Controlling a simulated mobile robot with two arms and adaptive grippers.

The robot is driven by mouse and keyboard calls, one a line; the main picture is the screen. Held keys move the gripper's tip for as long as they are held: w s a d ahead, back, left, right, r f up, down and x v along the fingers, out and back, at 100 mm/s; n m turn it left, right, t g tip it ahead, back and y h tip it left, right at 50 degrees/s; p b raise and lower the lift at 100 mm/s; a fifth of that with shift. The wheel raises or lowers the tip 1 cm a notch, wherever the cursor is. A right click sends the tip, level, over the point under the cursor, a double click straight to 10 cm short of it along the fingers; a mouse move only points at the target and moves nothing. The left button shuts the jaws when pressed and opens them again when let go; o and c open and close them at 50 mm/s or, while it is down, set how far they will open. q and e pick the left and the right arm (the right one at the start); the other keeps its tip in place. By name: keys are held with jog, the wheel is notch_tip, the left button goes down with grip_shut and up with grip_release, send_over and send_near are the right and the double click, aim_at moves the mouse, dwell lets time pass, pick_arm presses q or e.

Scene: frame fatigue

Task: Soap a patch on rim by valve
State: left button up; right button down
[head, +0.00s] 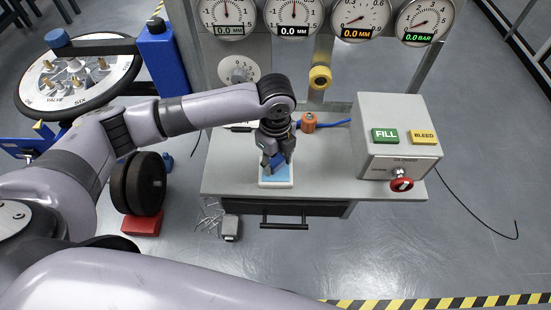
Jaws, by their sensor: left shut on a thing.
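My left gripper (277,163) points down at the bench top, shut on a small blue piece that its fingers partly hide; I cannot tell exactly what it is. Directly under it is a shallow white tray (277,185) with a light blue inside. The held piece is at or just above the tray; contact is unclear. The round plate (38,92) with a dark rim stands at the far left, marked VALVE on its lower left, with brass fittings on it. It is well away from the gripper. My right gripper is out of view.
A grey box (398,112) with FILL and BLEED labels and a red knob (401,184) stands right on the bench. Gauges (293,14) line the back. An orange fitting (309,122) with blue hose lies behind the tray. Black wheels (147,183) stand left; the bench front is clear.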

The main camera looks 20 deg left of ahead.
aim_at(275, 160)
pick_arm(q)
jog(key=shift+f, duration=0.35)
dwell(0.5)
jog(key=shift+f, duration=0.15)
dwell(0.3)
jog(key=shift+s+f+p, duration=0.15)
jog(key=shift+p, duration=0.15)
dwell(1.7)
notch_tip(275, 160, up, 7)
jog(key=p, duration=0.8)
jog(key=shift+r, duration=0.2)
jog(key=shift+f, duration=0.1)
dwell(0.7)
